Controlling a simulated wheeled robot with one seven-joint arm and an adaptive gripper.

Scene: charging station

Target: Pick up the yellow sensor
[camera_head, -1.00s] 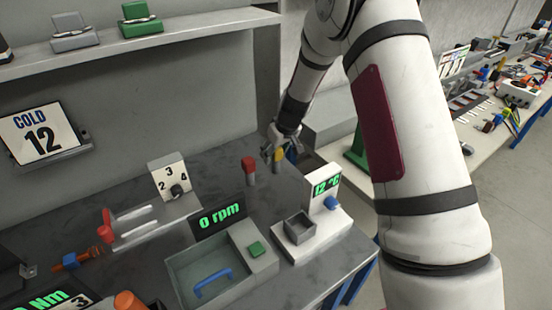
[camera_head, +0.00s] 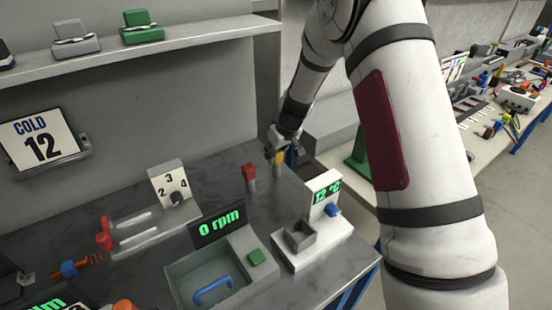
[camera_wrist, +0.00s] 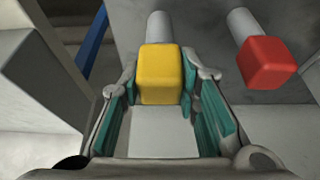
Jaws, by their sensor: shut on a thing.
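The yellow sensor (camera_wrist: 161,72) is a yellow block on a grey cylindrical stem. In the wrist view it sits between the two teal-padded fingers of my gripper (camera_wrist: 160,100), which are shut on its yellow head. In the head view the yellow sensor (camera_head: 280,157) shows only as a small patch at my gripper (camera_head: 279,150), near the far right corner of the bench. The lower end of its stem is hard to make out, so I cannot tell whether it still touches the bench.
A similar red-headed piece (camera_head: 250,174) stands close by on the bench; it also shows in the wrist view (camera_wrist: 266,62). A white 12 °C station (camera_head: 318,228) stands nearer the front. A grey bin with a blue handle (camera_head: 212,290) is left of it.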

